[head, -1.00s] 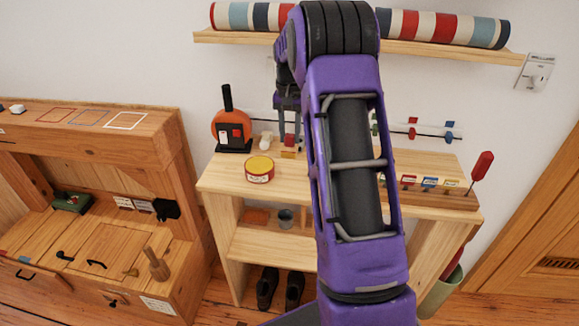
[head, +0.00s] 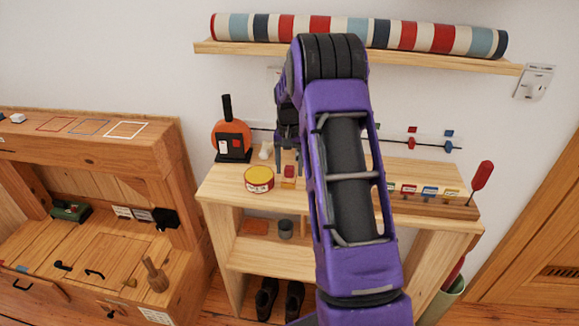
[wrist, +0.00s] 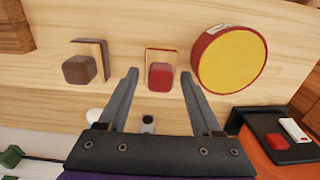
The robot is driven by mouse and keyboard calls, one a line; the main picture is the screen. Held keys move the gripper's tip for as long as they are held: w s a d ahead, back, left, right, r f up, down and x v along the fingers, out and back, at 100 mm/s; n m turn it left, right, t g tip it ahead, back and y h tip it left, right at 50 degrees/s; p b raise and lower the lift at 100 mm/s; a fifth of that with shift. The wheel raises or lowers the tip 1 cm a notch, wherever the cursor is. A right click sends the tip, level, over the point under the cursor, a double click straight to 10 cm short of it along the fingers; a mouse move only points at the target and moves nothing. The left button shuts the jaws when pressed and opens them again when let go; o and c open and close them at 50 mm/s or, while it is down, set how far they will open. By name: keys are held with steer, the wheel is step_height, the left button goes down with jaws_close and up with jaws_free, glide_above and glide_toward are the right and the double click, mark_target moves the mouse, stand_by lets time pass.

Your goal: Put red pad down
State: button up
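The red pad (wrist: 160,77) shows in the wrist view as a rounded red block against a small pale wooden piece with a red edge. In the head view it is a small red patch (head: 289,171) on the wooden bench top, left of my arm. My gripper (wrist: 159,74) is open, one finger on each side of the red pad in the picture, with visible gaps to both fingertips. In the head view my gripper (head: 288,170) points down at the pad, its fingers partly hidden by my arm.
A yellow-topped red tin (wrist: 231,59) stands close beside the pad. On the other side is a brown pad (wrist: 80,69) with a wooden piece. An orange round device (head: 231,138) stands at the bench's back left. Bare bench top (head: 222,184) lies left of the tin.

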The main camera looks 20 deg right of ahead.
mark_target(288, 165)
steer(key=shift+f, duration=0.15)
step_height(288, 165, up, 18)
steer(key=shift+w+f+p, duration=0.25)
steer(key=shift+w+p, duration=0.05)
steer(key=shift+p, duration=0.1)
stand_by(0.5)
